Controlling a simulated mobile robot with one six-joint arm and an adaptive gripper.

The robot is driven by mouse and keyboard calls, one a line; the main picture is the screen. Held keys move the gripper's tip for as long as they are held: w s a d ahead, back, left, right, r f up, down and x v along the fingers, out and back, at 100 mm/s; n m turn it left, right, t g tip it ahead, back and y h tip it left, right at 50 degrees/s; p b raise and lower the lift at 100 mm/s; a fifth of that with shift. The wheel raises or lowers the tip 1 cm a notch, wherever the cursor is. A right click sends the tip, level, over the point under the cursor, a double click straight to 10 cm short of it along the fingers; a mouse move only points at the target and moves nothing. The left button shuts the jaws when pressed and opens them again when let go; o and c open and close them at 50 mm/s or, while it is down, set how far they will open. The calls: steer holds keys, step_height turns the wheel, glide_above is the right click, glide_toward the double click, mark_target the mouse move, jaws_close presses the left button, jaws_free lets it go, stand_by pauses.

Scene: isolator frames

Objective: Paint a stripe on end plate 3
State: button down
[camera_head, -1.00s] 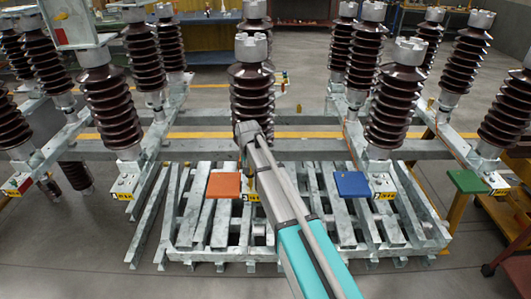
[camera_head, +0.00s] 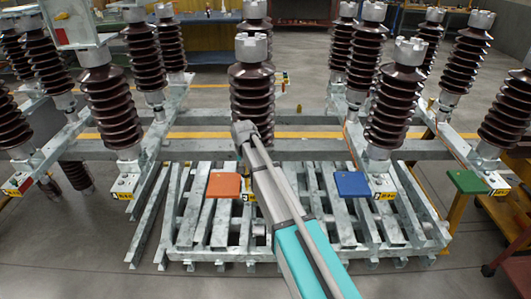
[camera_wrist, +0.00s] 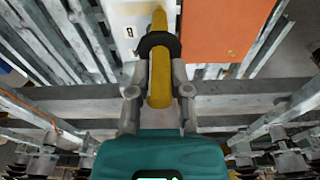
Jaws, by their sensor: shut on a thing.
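In the wrist view my gripper (camera_wrist: 160,50) is shut on a yellow rod-like tool (camera_wrist: 160,82), with dark finger pads around it. The tool's far end lies over a pale end plate (camera_wrist: 122,22) with a small dark mark; whether they touch I cannot tell. In the head view an end plate with a yellow label (camera_head: 251,196) shows partly behind my arm, just right of an orange plate. Other end plates with yellow labels stand at left (camera_head: 125,186) and right (camera_head: 384,186). The label numbers are too small to read.
The orange plate (camera_head: 223,185) is close beside the tool and shows in the wrist view (camera_wrist: 228,28). A blue plate (camera_head: 352,184) and a green plate (camera_head: 468,181) are farther right. Brown ribbed insulators (camera_head: 393,108) rise from steel beams. Slatted galvanized frames (camera_head: 190,215) fill the foreground.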

steer(key=shift+d, duration=3.6)
step_height(320, 180, up, 8)
steer(key=p, duration=0.7)
steer(key=shift+f, duration=0.25)
steer(key=shift+s+f, duration=0.1)
steer(key=shift+f, duration=0.05)
steer(key=shift+f+b, duration=2.8)
steer(key=shift+f, duration=0.1)
steer(key=shift+f+b, duration=1)
steer(key=shift+b, duration=0.05)
steer(key=shift+a, duration=0.1)
